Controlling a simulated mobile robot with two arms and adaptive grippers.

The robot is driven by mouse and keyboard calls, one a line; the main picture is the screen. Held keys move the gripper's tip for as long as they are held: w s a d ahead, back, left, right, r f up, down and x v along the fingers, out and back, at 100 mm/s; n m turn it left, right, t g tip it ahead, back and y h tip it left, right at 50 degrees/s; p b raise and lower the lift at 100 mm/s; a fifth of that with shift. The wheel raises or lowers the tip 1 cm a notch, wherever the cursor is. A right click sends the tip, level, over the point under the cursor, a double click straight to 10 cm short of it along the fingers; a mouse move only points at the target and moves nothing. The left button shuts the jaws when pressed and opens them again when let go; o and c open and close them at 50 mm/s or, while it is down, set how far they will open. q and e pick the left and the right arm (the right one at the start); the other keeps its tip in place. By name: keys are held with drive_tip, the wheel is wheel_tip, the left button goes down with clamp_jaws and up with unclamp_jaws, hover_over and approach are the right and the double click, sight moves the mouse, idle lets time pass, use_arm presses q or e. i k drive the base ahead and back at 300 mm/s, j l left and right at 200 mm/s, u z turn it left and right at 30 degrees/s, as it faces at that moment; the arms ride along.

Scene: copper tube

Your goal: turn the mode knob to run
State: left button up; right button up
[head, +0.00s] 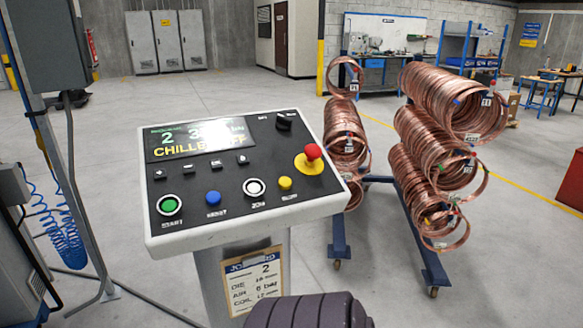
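A tilted control panel (225,221) with a black face and a pale rim stands on a grey post. A black knob (285,122) sits at its upper right, beside the display; it looks like the mode knob. Small lettering lies around it, too small to read, so I cannot tell its setting. The display (200,139) shows a green "2" and yellow text starting "CHILL", partly washed out by glare. Neither of my grippers shows in the head view, and nothing touches the knob.
Below the knob sits a red mushroom button (313,152) on a yellow base. Green (169,205), blue (213,198), white (254,187) and yellow (285,183) buttons line the front. A rack of copper coils (440,100) stands right of the panel.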

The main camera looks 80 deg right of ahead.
sight(283, 123)
drive_tip(key=z, duration=2.2)
drive_tip(key=j, duration=0.35)
drive_tip(key=i+j+u, duration=0.15)
drive_tip(key=j, duration=0.2)
drive_tip(key=k, duration=0.05)
